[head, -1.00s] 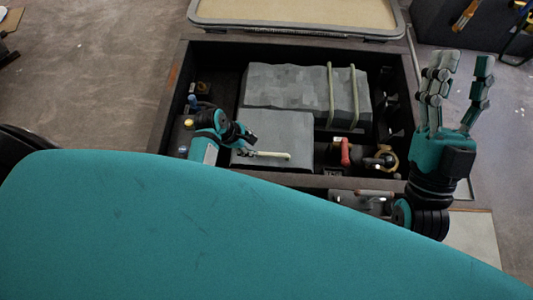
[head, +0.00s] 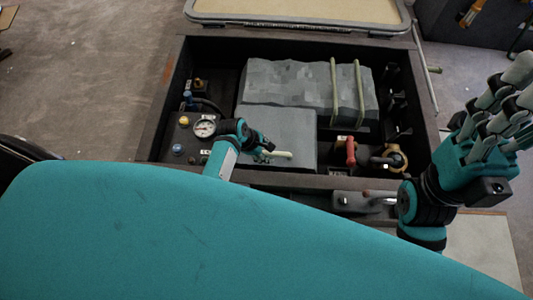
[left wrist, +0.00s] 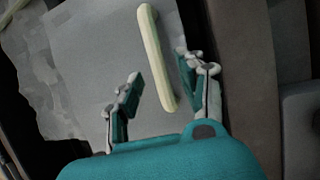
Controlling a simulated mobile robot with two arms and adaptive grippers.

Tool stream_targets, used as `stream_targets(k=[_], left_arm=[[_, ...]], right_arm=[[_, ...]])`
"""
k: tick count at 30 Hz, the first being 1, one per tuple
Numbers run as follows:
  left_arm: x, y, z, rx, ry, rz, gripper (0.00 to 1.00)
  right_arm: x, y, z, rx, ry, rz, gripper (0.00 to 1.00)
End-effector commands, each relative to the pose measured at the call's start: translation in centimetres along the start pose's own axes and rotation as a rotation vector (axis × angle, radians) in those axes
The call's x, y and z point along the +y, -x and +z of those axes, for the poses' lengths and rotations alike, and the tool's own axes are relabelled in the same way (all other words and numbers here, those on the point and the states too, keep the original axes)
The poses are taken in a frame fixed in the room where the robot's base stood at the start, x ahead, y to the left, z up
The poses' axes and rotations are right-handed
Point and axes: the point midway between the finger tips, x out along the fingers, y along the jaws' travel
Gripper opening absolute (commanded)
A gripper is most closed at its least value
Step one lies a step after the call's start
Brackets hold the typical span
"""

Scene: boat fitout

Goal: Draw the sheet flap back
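The grey sheet flap (head: 290,125) lies flat in the open hatch box, with a cream bar-like pull (head: 280,155) near its front edge. My left gripper (head: 262,148) is at the left end of this pull. In the left wrist view the gripper (left wrist: 163,85) is open, one finger on each side of the pull's near end (left wrist: 152,45), with gaps visible. My right gripper (head: 505,100) is raised at the far right, away from the flap, with its fingers extended and empty.
A grey faceted block (head: 290,82) under two pale straps lies behind the flap. A pressure gauge (head: 204,128) is at the left, a red-handled valve (head: 350,152) and brass fitting (head: 396,158) at the right. The box's front rim (head: 300,182) runs under my left arm.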

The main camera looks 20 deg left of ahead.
Motion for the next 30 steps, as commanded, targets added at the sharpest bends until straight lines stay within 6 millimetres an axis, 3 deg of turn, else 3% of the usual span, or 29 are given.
stream_targets(k=[12,21,30], left_arm=[[-0.01,-0.76,0.05,0.000,0.000,0.000,0.40],[-0.02,-0.76,0.03,0.000,0.000,-0.001,0.02],[-0.05,-0.76,0.02,0.000,0.000,-0.001,0.00]], right_arm=[[-0.01,-0.32,0.11,0.014,0.002,-0.007,0.40],[-0.02,-0.31,0.12,0.013,0.002,-0.007,0.40],[-0.03,-0.30,0.12,0.013,0.002,-0.006,0.40]])
